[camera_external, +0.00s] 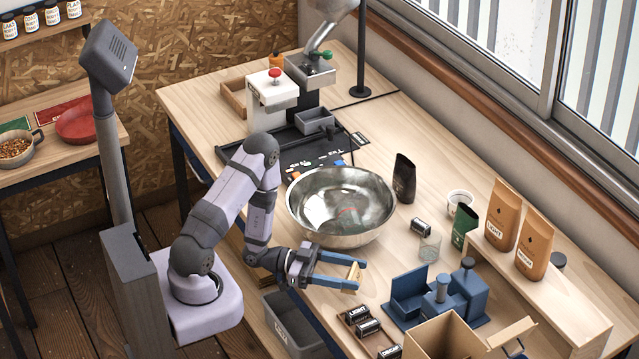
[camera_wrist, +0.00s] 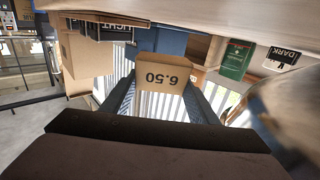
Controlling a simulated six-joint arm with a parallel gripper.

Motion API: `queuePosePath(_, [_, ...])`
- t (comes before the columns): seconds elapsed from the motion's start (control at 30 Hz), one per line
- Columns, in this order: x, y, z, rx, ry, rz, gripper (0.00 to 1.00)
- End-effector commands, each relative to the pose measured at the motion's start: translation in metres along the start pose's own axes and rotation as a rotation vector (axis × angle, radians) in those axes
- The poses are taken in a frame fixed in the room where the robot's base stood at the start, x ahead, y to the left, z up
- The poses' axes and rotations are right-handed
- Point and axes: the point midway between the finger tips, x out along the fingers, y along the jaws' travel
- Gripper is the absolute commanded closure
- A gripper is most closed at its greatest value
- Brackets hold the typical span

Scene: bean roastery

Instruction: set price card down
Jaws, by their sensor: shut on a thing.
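The price card (camera_wrist: 162,76) is a small kraft-brown tent-like card. It reads "6.50" upside down in the wrist view. My gripper (camera_external: 356,276) is shut on it, with a blue finger at each side. In the external view the card (camera_external: 354,271) shows as a small tan piece between the fingertips. It is held over the front part of the wooden table (camera_external: 385,265), right of my arm. I cannot tell how high it is above the table.
A large metal bowl (camera_external: 341,232) stands just behind my gripper. A blue press-like device (camera_external: 437,299) is at the right. A small tray of labelled black blocks (camera_external: 362,323) and an open cardboard box (camera_external: 443,340) are in front. Coffee bags (camera_external: 505,215) stand on a raised shelf.

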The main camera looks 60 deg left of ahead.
Motion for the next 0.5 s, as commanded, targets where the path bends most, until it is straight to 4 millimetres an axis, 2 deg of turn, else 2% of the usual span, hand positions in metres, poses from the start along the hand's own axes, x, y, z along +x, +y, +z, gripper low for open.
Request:
queuePosePath(0.27, [0.000, 0.000, 0.005, 0.000, 0.000, 0.000, 0.67])
queuePosePath(0.5, [0.000, 0.000, 0.027, -0.001, 0.000, 0.000, 0.67])
